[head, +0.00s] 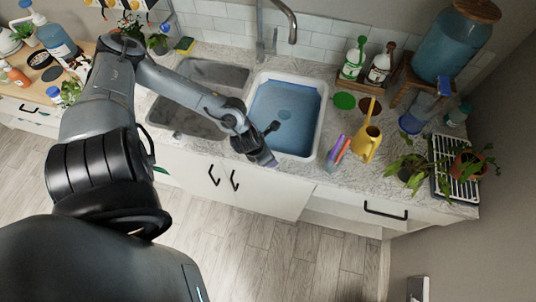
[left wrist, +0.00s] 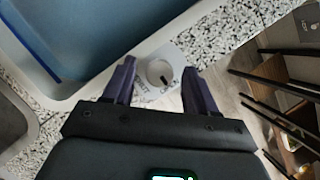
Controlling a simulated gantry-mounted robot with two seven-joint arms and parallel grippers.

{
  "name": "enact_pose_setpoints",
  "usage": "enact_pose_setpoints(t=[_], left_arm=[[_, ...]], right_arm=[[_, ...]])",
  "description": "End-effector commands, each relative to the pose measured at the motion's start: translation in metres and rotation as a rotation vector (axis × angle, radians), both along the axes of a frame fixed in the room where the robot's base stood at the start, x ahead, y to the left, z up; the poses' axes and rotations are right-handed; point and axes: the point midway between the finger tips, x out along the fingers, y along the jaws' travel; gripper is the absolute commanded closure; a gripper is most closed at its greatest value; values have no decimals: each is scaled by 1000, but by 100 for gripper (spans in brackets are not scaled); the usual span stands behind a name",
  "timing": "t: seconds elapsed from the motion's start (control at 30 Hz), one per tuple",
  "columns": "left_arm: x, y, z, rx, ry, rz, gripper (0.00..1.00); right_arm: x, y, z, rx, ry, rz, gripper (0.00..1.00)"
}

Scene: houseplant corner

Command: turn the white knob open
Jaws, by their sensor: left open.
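The white knob (left wrist: 161,73) shows in the left wrist view as a round dial with a dark pointer mark. In the head view my left gripper (head: 267,160) is at the front counter edge, by the sink; the knob is hidden there. My right gripper is not in view.
The sink basin (head: 286,115) holds blue water, just behind my left gripper. A yellow watering can (head: 367,135) and purple and orange tools (head: 338,150) stand to the right. Black handles (head: 233,180) stick out from the cabinet front below. The floor in front is clear.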

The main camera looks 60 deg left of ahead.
Motion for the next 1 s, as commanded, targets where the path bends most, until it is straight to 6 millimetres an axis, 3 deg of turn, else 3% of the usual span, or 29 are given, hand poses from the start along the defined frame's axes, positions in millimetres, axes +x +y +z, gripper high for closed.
enact_pose_setpoints(t=[0.27, 0.7, 1.0], left_arm=[[-2, 0, 7, 2, -1, -2, 43], [-26, -2, 64, 6, 0, -5, 43], [-38, -4, 93, 3, -1, -2, 43]], right_arm=[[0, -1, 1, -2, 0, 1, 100], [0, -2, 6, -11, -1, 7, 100], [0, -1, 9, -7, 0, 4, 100]])
